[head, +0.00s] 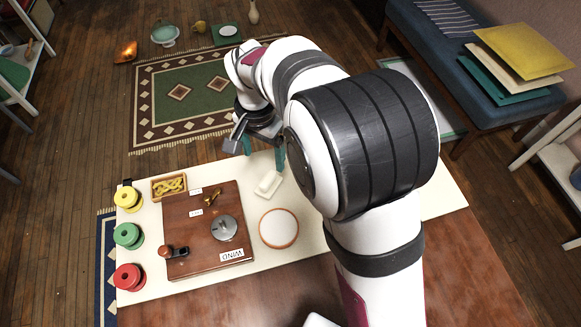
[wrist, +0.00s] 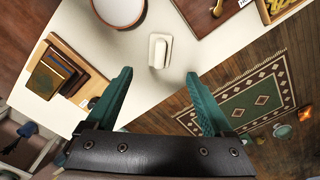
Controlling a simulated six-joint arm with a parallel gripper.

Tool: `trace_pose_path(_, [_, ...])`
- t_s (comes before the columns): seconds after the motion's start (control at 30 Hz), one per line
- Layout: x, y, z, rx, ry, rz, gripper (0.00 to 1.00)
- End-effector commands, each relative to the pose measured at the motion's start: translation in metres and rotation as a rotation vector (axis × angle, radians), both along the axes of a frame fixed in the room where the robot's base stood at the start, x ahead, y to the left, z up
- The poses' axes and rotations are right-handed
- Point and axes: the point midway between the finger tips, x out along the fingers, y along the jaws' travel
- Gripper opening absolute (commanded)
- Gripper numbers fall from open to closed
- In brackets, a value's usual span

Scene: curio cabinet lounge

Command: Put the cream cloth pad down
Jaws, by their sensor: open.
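The cream cloth pad (head: 268,184) lies on the cream tabletop (head: 315,262), between the dark wooden board and my arm. It looks like a small pale block with a raised grip, and it also shows in the wrist view (wrist: 158,50). My gripper (head: 258,150) is open and empty, its two green fingers wide apart. In the wrist view my gripper (wrist: 159,75) has the pad ahead of its fingertips, in line with the gap and apart from both fingers.
A round wood-rimmed white dish (head: 279,228) stands close to the pad. The wooden board (head: 185,240) carries a grey knob and a brass piece. A tray of brass parts (head: 170,186) and yellow, green and red spools are at left. A wooden holder (wrist: 60,72) stands near the table's edge.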

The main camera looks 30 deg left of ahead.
Motion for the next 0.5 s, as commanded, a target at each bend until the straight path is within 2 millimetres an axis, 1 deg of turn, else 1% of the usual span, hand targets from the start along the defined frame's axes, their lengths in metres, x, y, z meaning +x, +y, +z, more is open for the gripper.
trace_pose_path(0.07, [0.001, -0.003, 0.002, 0.001, 0.000, -0.004, 0.86])
trace_pose_path(0.13, [0.007, -0.024, 0.015, 0.006, 0.005, -0.034, 0.86])
trace_pose_path(0.17, [0.010, -0.042, 0.026, 0.010, 0.008, -0.056, 0.86])
trace_pose_path(0.2, [0.013, -0.073, 0.042, 0.018, 0.014, -0.096, 0.86])
trace_pose_path(0.27, [0.008, -0.133, 0.067, 0.033, 0.028, -0.170, 0.86])
trace_pose_path(0.3, [-0.004, -0.172, 0.081, 0.047, 0.037, -0.220, 0.86])
trace_pose_path(0.37, [-0.032, -0.222, 0.094, 0.069, 0.049, -0.291, 0.86])
trace_pose_path(0.4, [-0.053, -0.249, 0.097, 0.085, 0.054, -0.335, 0.86])
trace_pose_path(0.43, [-0.070, -0.264, 0.098, 0.097, 0.057, -0.366, 0.86])
trace_pose_path(0.5, [-0.104, -0.288, 0.095, 0.122, 0.060, -0.424, 0.86])
